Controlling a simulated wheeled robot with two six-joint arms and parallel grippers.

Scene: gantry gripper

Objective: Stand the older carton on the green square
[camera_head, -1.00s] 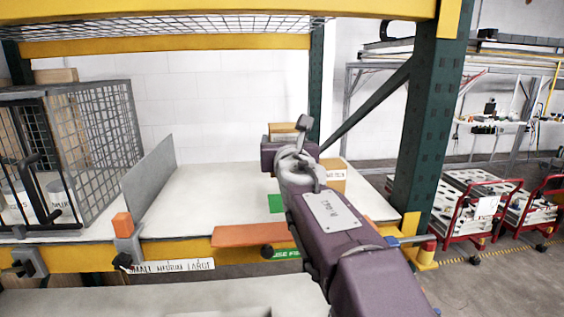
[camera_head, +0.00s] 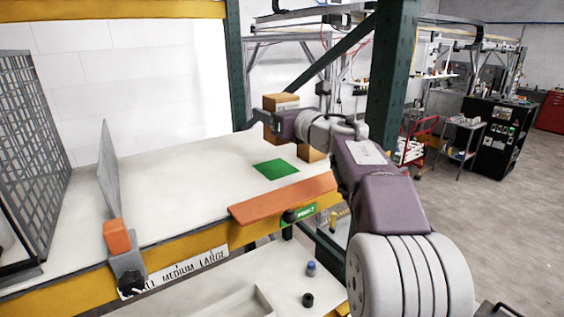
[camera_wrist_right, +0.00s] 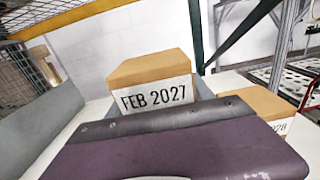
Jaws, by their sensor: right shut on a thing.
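A brown carton (camera_head: 280,101) is between the jaws of my right gripper (camera_head: 284,125), which is shut on it. In the right wrist view this carton (camera_wrist_right: 152,80) stands upright with a label reading FEB 2027. A second carton (camera_head: 311,154) sits on the shelf, partly hidden behind my right arm. It also shows in the right wrist view (camera_wrist_right: 250,101), its label cut off and ending in what looks like 28. The green square (camera_head: 276,169) lies bare on the white shelf, nearer than the held carton. My left gripper is not in view.
An orange board (camera_head: 284,198) lies along the shelf's front edge. A grey upright divider (camera_head: 108,185) and a wire mesh cage (camera_head: 35,150) stand at left. A dark green post (camera_head: 392,75) rises at right. The white shelf (camera_head: 180,185) is clear between divider and green square.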

